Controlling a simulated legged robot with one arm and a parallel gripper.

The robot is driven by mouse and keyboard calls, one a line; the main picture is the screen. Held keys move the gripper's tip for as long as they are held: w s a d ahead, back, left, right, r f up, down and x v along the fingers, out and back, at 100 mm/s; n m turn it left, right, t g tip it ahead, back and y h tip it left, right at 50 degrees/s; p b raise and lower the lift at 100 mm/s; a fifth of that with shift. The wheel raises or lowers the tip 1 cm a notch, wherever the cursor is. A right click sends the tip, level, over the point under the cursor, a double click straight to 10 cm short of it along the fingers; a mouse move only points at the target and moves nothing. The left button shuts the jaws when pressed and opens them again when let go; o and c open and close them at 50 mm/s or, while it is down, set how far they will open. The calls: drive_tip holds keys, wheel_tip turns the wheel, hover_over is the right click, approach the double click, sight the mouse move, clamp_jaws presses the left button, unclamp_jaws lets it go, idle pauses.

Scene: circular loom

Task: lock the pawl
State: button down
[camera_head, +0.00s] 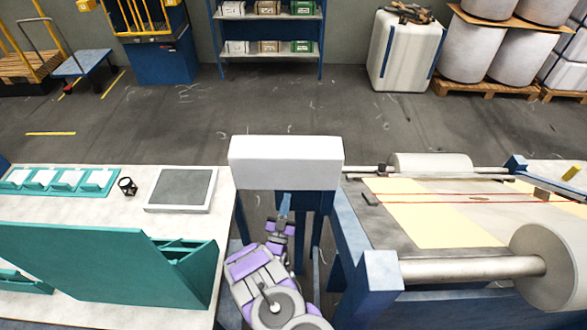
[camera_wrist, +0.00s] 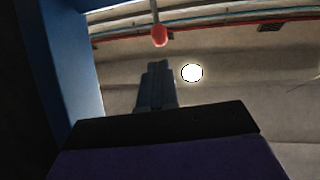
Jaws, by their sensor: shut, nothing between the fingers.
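In the wrist view a red ball knob (camera_wrist: 160,36) hangs on a thin pale rod, just beyond and above my fingertips. It may be the pawl's handle; I cannot make out the pawl itself. My gripper (camera_wrist: 157,66) is shut, with its fingers together and nothing held, and a visible gap separates it from the knob. In the head view my gripper (camera_head: 286,198) reaches up to just below the front of a white box-shaped housing (camera_head: 286,162) on a blue frame. The knob does not show in the head view.
A blue loom frame (camera_head: 352,240) with rollers and cream fabric (camera_head: 420,212) stands close on the right. A white worktable (camera_head: 170,228) with a teal bin (camera_head: 100,262) is on the left. In the wrist view a blue post (camera_wrist: 62,60) stands close on the left.

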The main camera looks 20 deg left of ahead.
drive_tip(key=x, duration=1.2)
drive_tip(key=shift+p, duration=0.35)
drive_tip(key=shift+s+d+r, duration=0.1)
drive_tip(key=shift+d, duration=0.15)
drive_tip(key=shift+d+r, duration=0.1)
drive_tip(key=shift+r, duration=0.05)
